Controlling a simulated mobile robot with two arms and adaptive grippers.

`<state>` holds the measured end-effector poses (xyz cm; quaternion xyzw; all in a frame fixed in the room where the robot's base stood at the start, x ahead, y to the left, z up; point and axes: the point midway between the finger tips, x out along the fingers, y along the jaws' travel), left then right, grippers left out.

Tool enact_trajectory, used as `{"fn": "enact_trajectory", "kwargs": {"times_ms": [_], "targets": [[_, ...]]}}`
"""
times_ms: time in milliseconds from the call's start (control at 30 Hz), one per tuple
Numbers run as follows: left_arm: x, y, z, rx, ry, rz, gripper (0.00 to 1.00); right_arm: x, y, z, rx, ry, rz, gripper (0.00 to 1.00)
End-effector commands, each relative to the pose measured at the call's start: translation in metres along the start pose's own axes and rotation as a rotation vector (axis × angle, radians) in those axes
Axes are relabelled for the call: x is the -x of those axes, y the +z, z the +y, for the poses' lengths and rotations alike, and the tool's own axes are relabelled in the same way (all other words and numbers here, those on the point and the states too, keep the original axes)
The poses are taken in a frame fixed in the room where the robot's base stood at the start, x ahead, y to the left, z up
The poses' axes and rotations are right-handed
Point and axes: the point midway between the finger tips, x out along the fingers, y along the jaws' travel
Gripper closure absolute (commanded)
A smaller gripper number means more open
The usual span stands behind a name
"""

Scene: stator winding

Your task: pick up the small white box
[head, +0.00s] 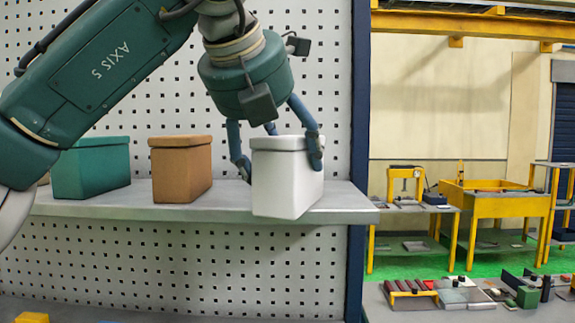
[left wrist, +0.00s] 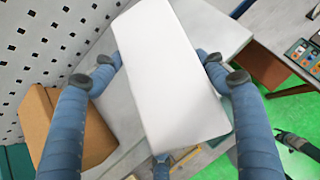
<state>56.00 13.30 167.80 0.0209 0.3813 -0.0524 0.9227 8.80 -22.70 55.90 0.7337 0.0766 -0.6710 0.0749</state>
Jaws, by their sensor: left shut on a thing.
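The small white box (head: 285,182) is at the right end of the grey shelf in the head view. My left gripper (head: 278,158) comes down over it from above, with blue fingers on its sides. In the left wrist view the white box (left wrist: 172,75) fills the middle, between the fingers of my left gripper (left wrist: 160,68), which is shut on it. The box's lower edge hangs in front of the shelf's front edge in the head view; I cannot tell if its base touches the shelf.
On the grey shelf (head: 110,205), a brown box (head: 180,170) and a green box (head: 92,168) stand to the left. A perforated panel (head: 300,90) is behind. The brown box also shows in the left wrist view (left wrist: 42,105). Yellow workbenches (head: 490,208) stand farther right.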

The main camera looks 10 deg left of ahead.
Motion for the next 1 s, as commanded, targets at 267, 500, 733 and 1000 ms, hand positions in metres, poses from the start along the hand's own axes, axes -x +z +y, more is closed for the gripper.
{"fn": "enact_trajectory", "kwargs": {"times_ms": [267, 500, 733, 1000], "targets": [[0.009, 0.009, 0.000, 0.002, 0.001, -0.001, 0.64, -0.003, -0.003, 0.004, 0.002, 0.005, 0.005, 0.60], [0.034, 0.034, -0.001, 0.002, 0.000, -0.001, 0.64, -0.005, -0.002, 0.009, 0.002, 0.010, 0.003, 0.60], [0.057, 0.056, -0.001, 0.002, 0.000, -0.001, 0.64, -0.002, -0.001, 0.010, 0.001, 0.011, 0.003, 0.60], [0.068, 0.069, 0.000, 0.000, 0.002, 0.000, 0.64, -0.001, -0.001, 0.010, 0.000, 0.012, 0.002, 0.60]]}}
